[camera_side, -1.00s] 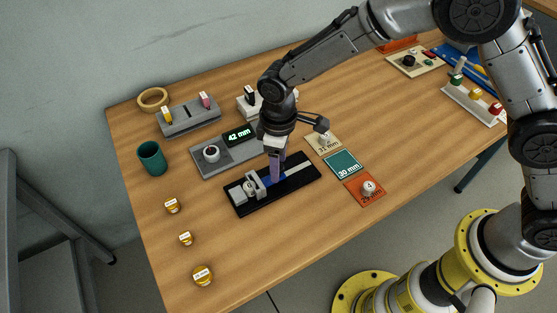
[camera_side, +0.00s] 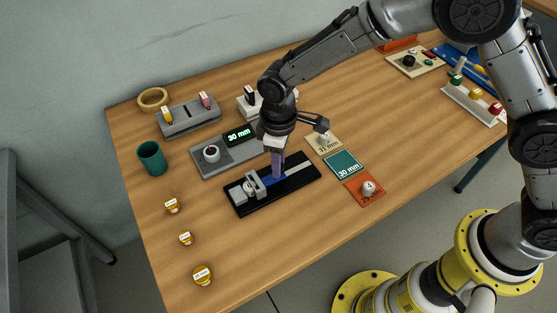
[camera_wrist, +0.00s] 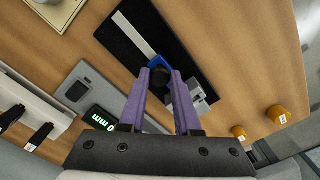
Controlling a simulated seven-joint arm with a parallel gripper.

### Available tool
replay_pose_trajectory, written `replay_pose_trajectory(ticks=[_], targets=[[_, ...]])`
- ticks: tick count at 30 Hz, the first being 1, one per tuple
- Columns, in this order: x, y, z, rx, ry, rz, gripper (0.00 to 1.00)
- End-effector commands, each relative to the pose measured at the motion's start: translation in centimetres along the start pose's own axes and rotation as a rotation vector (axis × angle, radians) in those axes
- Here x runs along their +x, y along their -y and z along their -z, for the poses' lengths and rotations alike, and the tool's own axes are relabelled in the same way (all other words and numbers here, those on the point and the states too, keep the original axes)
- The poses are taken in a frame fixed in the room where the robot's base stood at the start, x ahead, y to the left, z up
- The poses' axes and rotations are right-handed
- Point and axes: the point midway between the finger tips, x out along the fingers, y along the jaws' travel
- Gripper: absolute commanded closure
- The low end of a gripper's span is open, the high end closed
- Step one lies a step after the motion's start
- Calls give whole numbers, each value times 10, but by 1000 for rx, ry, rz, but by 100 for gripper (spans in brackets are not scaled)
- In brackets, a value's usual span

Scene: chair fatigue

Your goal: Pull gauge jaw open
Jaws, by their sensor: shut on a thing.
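The gauge is a black base (camera_side: 297,185) with a pale rail, lying on the table. Its blue sliding jaw (camera_wrist: 158,62) sits on the rail, with a dark knob (camera_wrist: 160,77) on it. My gripper (camera_side: 277,176) comes down from above, and in the wrist view its purple fingers (camera_wrist: 160,84) are shut on the knob. A grey fixed block (camera_side: 237,194) stands at the gauge's left end, with a small pale round part (camera_side: 250,187) beside it. The fingers hide part of the blue jaw in the side view.
Behind the gauge is a grey unit with a round cup (camera_side: 212,154). To the right lie beige, green (camera_side: 344,164) and orange (camera_side: 371,192) cards marked in mm. Several small yellow weights (camera_side: 202,276) and a green cup (camera_side: 152,158) stand left. The front table is clear.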

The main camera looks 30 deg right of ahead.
Motion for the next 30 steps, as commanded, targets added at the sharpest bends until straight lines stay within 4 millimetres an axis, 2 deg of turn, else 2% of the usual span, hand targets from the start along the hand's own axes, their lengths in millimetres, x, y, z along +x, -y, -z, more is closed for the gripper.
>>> replay_pose_trajectory(ticks=[20,27,30], targets=[[-1,-1,-1,1,-2,0,100],[-1,-26,-24,4,0,-1,100],[-1,-30,-29,2,-1,-1,100]])
